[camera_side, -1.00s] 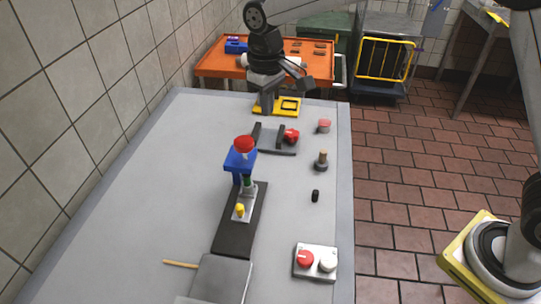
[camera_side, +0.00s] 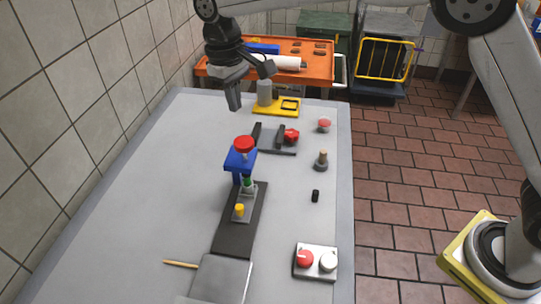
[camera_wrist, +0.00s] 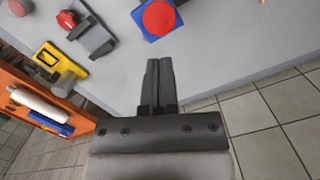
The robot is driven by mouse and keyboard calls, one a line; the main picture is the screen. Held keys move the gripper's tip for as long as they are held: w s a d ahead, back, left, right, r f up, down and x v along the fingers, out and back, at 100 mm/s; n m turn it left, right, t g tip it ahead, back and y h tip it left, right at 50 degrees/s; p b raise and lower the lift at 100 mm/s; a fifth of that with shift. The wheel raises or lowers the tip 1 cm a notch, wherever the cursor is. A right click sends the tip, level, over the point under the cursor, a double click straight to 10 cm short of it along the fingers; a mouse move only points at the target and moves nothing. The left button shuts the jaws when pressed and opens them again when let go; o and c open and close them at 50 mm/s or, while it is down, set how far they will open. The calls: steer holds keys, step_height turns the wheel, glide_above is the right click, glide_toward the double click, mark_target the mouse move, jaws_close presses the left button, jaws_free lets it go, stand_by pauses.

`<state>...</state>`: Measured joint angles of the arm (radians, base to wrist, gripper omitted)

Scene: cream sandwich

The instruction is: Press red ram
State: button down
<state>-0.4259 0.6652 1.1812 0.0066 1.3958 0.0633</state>
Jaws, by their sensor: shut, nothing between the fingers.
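The red ram (camera_side: 243,143) is a round red knob on top of a blue press frame (camera_side: 240,160), standing on the dark strip in the middle of the table. In the wrist view the red ram (camera_wrist: 159,17) shows from above at the top, on its blue frame (camera_wrist: 139,16). My gripper (camera_side: 234,106) is shut and empty, in the air behind the press and a little to its left. In the wrist view my gripper (camera_wrist: 159,63) points toward the press, with a gap between fingertips and ram.
A yellow fixture (camera_side: 285,107) with a grey cylinder (camera_side: 264,92) stands at the table's back. A grey clamp with a red knob (camera_side: 291,137), a red button (camera_side: 324,125) and a brown-topped peg (camera_side: 321,161) stand to the right. A two-button box (camera_side: 315,262) is in front.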

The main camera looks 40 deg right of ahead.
mark_target(241, 140)
steer(key=shift+f, duration=0.15)
steer(key=shift+s+d+f, duration=0.1)
steer(key=shift+s+f, duration=0.1)
steer(key=shift+f, duration=1.5)
steer(key=shift+s+f, duration=0.15)
steer(key=shift+f, duration=1.5)
steer(key=shift+s+f, duration=0.15)
steer(key=shift+f, duration=1.55)
steer(key=shift+w+a+r, duration=0.15)
steer(key=shift+w, duration=0.35)
steer(key=shift+w+a+r, duration=0.15)
steer(key=shift+w, duration=0.3)
steer(key=shift+w+a+r, duration=0.15)
steer(key=shift+w, duration=0.35)
steer(key=shift+w+r, duration=0.1)
steer(key=shift+r, duration=0.1)
